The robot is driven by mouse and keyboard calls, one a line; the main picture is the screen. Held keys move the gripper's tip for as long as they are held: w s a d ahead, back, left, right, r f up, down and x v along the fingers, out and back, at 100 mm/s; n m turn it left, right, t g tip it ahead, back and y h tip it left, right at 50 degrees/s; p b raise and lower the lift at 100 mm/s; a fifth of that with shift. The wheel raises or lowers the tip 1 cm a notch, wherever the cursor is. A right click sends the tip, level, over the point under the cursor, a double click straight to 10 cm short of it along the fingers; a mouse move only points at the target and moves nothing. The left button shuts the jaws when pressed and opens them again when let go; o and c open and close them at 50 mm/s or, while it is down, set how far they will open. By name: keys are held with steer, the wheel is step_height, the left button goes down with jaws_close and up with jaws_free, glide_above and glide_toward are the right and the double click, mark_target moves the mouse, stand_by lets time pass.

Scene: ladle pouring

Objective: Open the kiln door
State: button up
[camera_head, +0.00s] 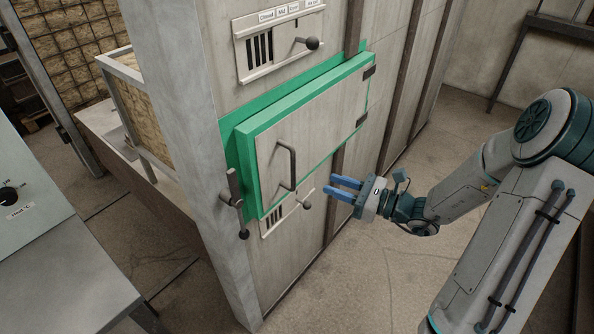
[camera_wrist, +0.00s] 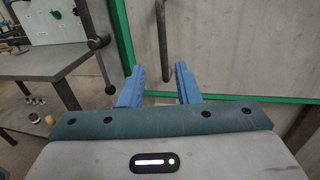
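The kiln door (camera_head: 325,128) is a grey panel in a green frame, and it looks shut in the head view. Its dark bar handle (camera_head: 290,167) stands on the left part of the panel; the handle also shows in the wrist view (camera_wrist: 163,45), above and between my fingers. A dark latch lever (camera_head: 236,200) hangs at the door's left edge and shows at the upper left in the wrist view (camera_wrist: 98,45). My gripper (camera_head: 344,188) has two blue fingers, apart and empty. It is to the right of the handle, not touching it.
A vent panel with a knobbed lever (camera_head: 308,43) sits above the door, and a smaller one (camera_head: 285,214) below. A grey console with a dial (camera_head: 10,195) stands at the left. A dark bench (camera_wrist: 50,65) shows at the left in the wrist view. Floor in front looks clear.

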glide_above(293, 187)
steer(key=shift+w+p, duration=0.3)
steer(key=shift+p, duration=0.15)
steer(key=shift+c, duration=0.2)
